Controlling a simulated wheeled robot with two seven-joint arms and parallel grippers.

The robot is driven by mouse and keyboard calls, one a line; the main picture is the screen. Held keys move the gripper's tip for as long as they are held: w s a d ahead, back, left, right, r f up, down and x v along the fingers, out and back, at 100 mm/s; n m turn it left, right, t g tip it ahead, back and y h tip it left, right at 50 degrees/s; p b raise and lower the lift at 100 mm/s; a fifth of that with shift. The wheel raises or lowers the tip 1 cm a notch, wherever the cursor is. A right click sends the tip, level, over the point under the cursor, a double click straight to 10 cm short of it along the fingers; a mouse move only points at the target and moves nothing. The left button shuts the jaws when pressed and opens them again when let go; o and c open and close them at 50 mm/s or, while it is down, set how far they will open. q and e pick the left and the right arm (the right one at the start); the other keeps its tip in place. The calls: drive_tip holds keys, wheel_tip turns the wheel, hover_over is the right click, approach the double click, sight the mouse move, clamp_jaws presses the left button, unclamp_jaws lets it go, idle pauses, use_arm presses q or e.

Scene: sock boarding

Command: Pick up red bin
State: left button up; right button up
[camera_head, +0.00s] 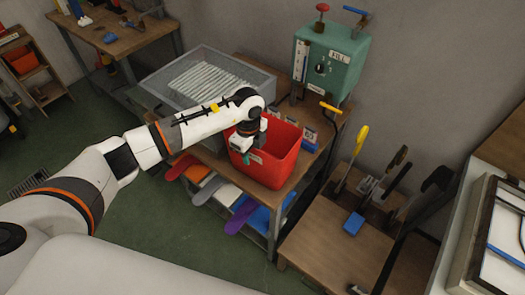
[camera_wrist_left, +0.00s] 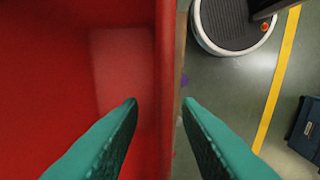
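The red bin (camera_head: 275,160) stands upright and open-topped on a wooden table in the head view. It also fills the left side of the left wrist view (camera_wrist_left: 60,60). My left gripper (camera_head: 243,152) is at the bin's left front wall. In the left wrist view its two green fingers (camera_wrist_left: 161,103) are apart, one on the inner side of the wall and one on the outer side. The wall lies between them and a gap shows on both sides. My right gripper is not in view.
A grey crate (camera_head: 158,75) with white rods stands left of the bin. A green machine (camera_head: 331,58) is behind it. Colored flat boards (camera_head: 228,194) stick out from the shelf below. A lower wooden table (camera_head: 325,250) with upright tools is at right.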

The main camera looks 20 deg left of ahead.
use_arm(q)
drive_tip(key=shift+f, duration=0.35)
clamp_jaws()
drive_tip(key=shift+s+f, duration=0.15)
drive_tip(key=shift+s, duration=0.1)
idle(0.9)
